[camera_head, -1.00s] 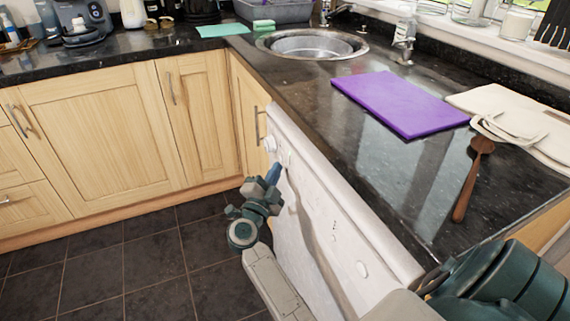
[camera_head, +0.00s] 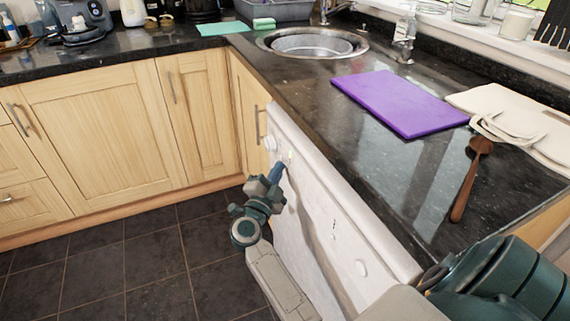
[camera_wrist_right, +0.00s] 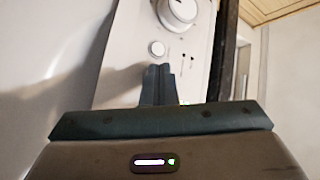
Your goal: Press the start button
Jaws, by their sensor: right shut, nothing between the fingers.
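The white appliance front (camera_head: 318,225) stands under the worktop. Its control panel shows in the right wrist view (camera_wrist_right: 130,40), with a small round button (camera_wrist_right: 157,48) below a large round knob (camera_wrist_right: 177,10). My right gripper (camera_head: 278,168) is shut and empty, close to the panel below the knob (camera_head: 270,143). In the right wrist view its closed fingertips (camera_wrist_right: 158,68) appear just below the round button; I cannot tell whether they touch the panel. My left gripper is not in view.
Wooden cupboards (camera_head: 100,130) stand at the left. The tiled floor (camera_head: 130,265) is clear.

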